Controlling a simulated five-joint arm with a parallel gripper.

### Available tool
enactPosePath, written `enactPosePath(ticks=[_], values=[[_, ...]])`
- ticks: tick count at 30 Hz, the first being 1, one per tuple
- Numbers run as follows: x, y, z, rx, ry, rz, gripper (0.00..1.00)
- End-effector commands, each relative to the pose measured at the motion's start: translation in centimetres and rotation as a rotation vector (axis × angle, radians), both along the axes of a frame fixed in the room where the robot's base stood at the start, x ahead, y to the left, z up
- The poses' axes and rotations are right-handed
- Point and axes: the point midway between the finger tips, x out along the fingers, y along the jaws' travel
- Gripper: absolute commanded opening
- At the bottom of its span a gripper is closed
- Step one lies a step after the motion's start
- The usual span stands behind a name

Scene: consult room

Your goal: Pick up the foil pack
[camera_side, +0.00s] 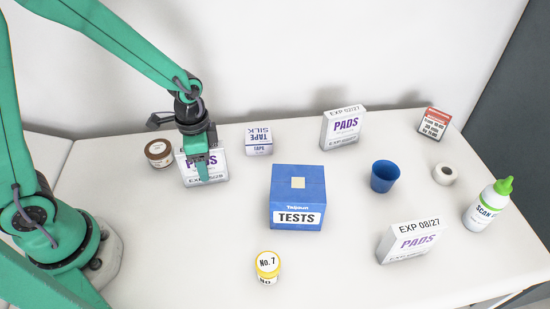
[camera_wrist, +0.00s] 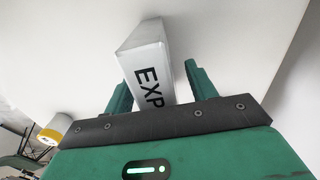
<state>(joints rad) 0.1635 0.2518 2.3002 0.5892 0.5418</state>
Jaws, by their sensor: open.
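I cannot make out a foil pack in either view. My gripper (camera_side: 203,180) is open and points down at a white PADS box (camera_side: 219,168) on the left of the table. In the wrist view the two fingers of my gripper (camera_wrist: 156,80) stand on either side of a white box (camera_wrist: 146,62) marked EXP. A gap shows at the right finger. Whether the left finger touches the box, I cannot tell. In the side view my gripper hides part of the PADS box's front.
A brown-lidded jar (camera_side: 159,153) stands left of the PADS box, a tape box (camera_side: 259,140) to its right. A blue TESTS box (camera_side: 297,190) is mid-table. Right stand a blue cup (camera_side: 384,176), a white roll (camera_side: 445,174) and a bottle (camera_side: 487,206). A yellow-lidded jar (camera_side: 267,266) stands in front.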

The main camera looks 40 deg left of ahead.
Motion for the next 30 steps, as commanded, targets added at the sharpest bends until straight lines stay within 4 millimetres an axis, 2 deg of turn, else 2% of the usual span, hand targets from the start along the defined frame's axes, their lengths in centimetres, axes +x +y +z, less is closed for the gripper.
enactPosePath(ticks=[11,14,19,30], values=[[-0.01,0.01,0.04,0.0,0.0,0.0,0.56],[-0.01,0.01,0.04,0.0,0.0,0.0,0.41],[0.0,0.0,0.04,0.0,0.0,0.0,0.07],[0.03,0.0,0.22,-0.001,-0.001,0.0,0.07]])
